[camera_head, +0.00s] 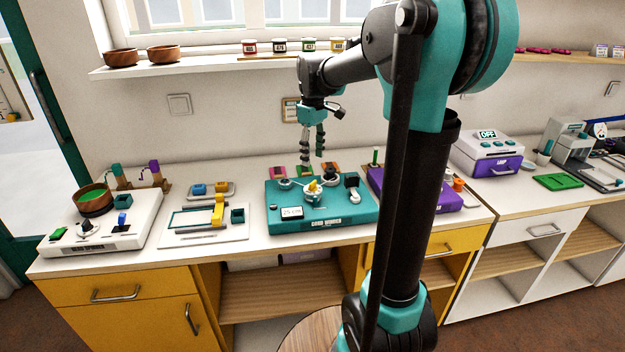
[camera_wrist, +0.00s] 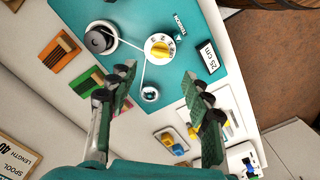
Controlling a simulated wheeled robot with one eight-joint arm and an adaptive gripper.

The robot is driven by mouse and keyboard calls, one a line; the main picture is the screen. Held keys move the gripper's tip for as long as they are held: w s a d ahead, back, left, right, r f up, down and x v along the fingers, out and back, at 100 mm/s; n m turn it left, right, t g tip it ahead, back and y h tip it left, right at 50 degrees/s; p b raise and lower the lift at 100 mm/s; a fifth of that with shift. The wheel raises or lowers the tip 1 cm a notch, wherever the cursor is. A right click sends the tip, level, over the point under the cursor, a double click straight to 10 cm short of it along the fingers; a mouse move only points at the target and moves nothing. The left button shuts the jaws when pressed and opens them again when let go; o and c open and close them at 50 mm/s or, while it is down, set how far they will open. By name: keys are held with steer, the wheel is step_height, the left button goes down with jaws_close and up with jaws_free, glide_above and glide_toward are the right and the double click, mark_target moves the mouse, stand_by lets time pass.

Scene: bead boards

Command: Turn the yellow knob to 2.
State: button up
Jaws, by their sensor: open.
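The yellow knob (camera_wrist: 160,48) sits on a white round dial with dark marks, on the teal board (camera_wrist: 215,82). The marks are too small to read surely, so I cannot tell the setting. In the head view the knob (camera_head: 314,186) is small, near the middle of the teal board (camera_head: 345,213). My gripper (camera_head: 312,162) points down above the back of this board, apart from the knob. In the wrist view my gripper (camera_wrist: 158,78) is open and empty, and the knob shows just beyond the gap between its fingertips.
On the teal board are a dark spool (camera_wrist: 100,39), a white cord, a shiny post (camera_wrist: 150,93) and a "25 cm" display (camera_wrist: 208,56). A white board with a yellow part (camera_head: 218,210) stands left; a purple board (camera_head: 440,202) stands right, partly behind my arm.

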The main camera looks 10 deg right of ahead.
mark_target(313, 182)
step_height(313, 182, down, 9)
steer(key=shift+f, duration=0.1)
stand_by(0.4)
jaws_close()
steer(key=shift+m, duration=0.3)
steer(key=m, duration=0.3)
steer(key=shift+m, duration=2.6)
